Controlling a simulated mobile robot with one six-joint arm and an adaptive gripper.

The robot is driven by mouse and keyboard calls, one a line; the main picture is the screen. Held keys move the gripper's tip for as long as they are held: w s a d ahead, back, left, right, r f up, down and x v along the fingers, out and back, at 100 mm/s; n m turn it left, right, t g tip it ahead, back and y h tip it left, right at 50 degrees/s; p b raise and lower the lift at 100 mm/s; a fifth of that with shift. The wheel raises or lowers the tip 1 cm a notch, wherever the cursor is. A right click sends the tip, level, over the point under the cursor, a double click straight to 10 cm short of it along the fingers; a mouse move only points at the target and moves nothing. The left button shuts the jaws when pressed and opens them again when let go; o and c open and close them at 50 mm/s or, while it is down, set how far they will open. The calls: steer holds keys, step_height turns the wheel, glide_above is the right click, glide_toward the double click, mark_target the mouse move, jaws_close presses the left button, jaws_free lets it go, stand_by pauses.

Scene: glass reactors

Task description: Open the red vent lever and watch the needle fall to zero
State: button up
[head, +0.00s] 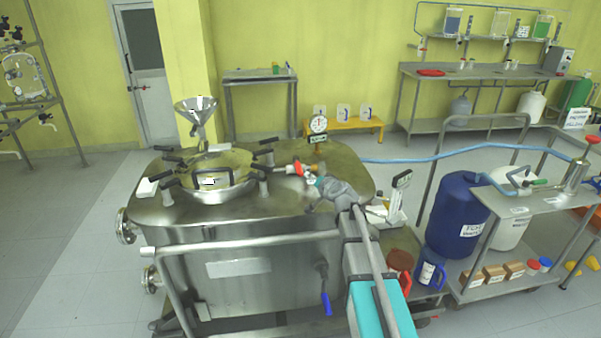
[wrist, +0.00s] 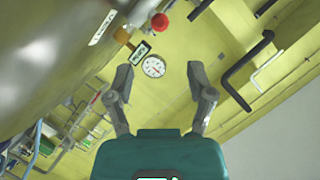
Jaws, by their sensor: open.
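The steel reactor vessel (head: 235,262) stands left of centre in the head view. A round white pressure gauge (head: 319,125) stands on its top towards the back; it also shows between my fingers in the wrist view (wrist: 153,67). Its needle is too small to read surely. The red vent lever (head: 299,168) is on the vessel top, in front of the gauge; a red knob, likely its end, shows at the top of the wrist view (wrist: 160,21). My gripper (head: 314,184) is open and empty, close to the lever's right in the head view. Contact cannot be told.
The round hatch (head: 235,190) with black-handled clamps and a steel funnel (head: 196,112) stand left of the lever. A blue hose (head: 440,155) runs rightward behind my arm. A blue drum (head: 458,215) and a steel cart (head: 545,202) stand right.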

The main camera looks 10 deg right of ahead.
mark_target(298, 171)
steer(key=shift+w, duration=0.1)
steer(key=b+x, duration=0.3)
steer(key=x, duration=1)
steer(key=shift+w+a+f+b, duration=0.1)
steer(key=shift+w+a+b, duration=0.05)
steer(key=shift+w+b, duration=0.2)
